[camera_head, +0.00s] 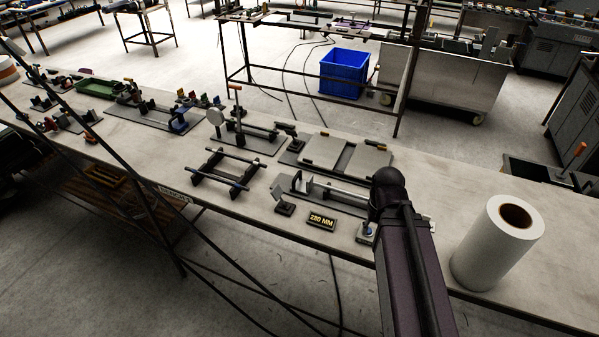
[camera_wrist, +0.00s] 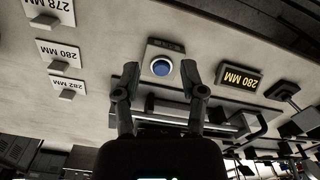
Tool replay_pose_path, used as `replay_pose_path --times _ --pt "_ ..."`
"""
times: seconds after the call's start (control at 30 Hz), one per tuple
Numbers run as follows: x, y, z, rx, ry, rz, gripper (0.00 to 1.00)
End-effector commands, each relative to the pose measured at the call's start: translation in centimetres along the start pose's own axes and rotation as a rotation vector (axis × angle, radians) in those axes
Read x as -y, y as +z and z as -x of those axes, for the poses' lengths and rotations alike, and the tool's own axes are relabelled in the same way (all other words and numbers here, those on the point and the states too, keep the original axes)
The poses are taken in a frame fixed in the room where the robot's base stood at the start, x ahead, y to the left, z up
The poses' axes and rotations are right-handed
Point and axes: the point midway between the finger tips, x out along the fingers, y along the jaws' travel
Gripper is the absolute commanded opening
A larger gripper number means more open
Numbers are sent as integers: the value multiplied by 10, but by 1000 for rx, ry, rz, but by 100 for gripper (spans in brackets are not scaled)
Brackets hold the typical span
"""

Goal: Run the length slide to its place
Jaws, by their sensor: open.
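The length slide's fixture, a dark base with pale metal rails (camera_head: 335,194), lies on the bench beside my arm in the head view. In the wrist view, which is upside down, its rails (camera_wrist: 235,126) run behind my fingers. I cannot clearly tell the moving slide from the fixture, as my gripper covers part of it. A display reading 280 MM (camera_head: 321,220) stands in front of the fixture; it also shows in the wrist view (camera_wrist: 240,79). My gripper (camera_wrist: 160,68) is open and empty, its fingertips framing a blue button. My arm hides the gripper in the head view.
The blue button (camera_wrist: 161,67) sits on a small box. Cards marked 278 (camera_wrist: 50,10), 280 (camera_wrist: 59,53) and 282 MM (camera_wrist: 68,85) stand alongside. A white roll (camera_head: 497,243) stands right of my arm; a rod frame (camera_head: 225,172) lies left of the fixture.

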Motion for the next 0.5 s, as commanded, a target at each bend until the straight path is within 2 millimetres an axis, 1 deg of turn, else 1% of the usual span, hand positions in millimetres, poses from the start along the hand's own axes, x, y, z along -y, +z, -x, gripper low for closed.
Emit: replay_pose_path --times 0.07,0.17,0.27,0.37,0.47,0.5 --pt "1 -3 1 -1 -1 -2 53" --pt "6 -13 6 -4 -6 -10 53" --pt "15 -32 13 -10 -17 -29 53" --pt "33 -58 24 -18 -32 -52 53" --pt "55 -92 37 -26 -55 -92 53" --pt "65 -107 43 -29 -65 -111 53"
